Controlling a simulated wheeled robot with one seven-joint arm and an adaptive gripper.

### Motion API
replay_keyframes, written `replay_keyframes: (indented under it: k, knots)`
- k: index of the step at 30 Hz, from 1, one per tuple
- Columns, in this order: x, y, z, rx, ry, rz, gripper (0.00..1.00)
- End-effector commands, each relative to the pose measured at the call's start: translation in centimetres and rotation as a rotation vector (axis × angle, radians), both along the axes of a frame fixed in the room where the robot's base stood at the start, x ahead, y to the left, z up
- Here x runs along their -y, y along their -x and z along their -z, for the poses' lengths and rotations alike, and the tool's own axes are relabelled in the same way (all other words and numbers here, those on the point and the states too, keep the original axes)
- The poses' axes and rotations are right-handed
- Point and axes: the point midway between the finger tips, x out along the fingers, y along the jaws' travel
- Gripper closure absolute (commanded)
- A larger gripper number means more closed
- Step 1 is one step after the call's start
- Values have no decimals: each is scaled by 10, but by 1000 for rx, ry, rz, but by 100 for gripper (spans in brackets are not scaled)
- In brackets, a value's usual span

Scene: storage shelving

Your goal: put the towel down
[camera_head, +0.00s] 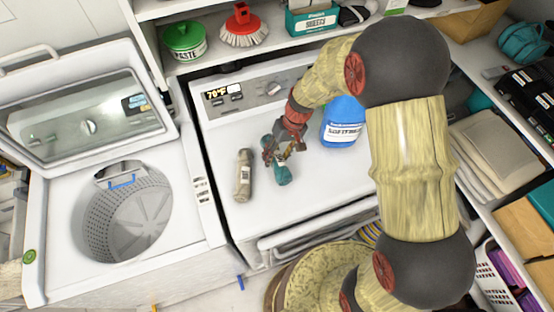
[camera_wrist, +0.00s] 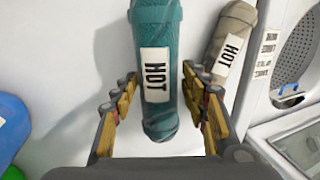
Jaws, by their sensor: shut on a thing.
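A teal rolled towel (camera_head: 282,174) with a white HOT label is between the fingers of my gripper (camera_head: 284,150). In the wrist view the towel (camera_wrist: 157,30) runs lengthwise between the two fingers of the gripper (camera_wrist: 159,78), which is shut on it. It is over the white top of the closed machine (camera_head: 222,130); I cannot tell whether it touches that surface. A beige roll (camera_head: 243,170), also labelled HOT in the wrist view (camera_wrist: 232,42), lies on the machine just left of the teal towel in the head view.
A blue bottle (camera_head: 341,124) stands right of my gripper. An open washer (camera_head: 65,205) with an empty-looking drum is at left. The machine's front left top is clear.

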Motion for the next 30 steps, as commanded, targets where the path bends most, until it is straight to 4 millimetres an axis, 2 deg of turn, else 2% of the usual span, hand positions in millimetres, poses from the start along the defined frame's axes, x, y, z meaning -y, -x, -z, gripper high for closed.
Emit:
replay_keyframes:
  k: [6,18,19,27,30]
  knots:
    - [0,-1,28,0,0,1,87]
    - [0,-1,35,1,0,0,87]
    - [0,-1,34,1,0,0,53]
    - [0,-1,33,1,0,0,38]
    - [0,-1,33,1,0,0,37]
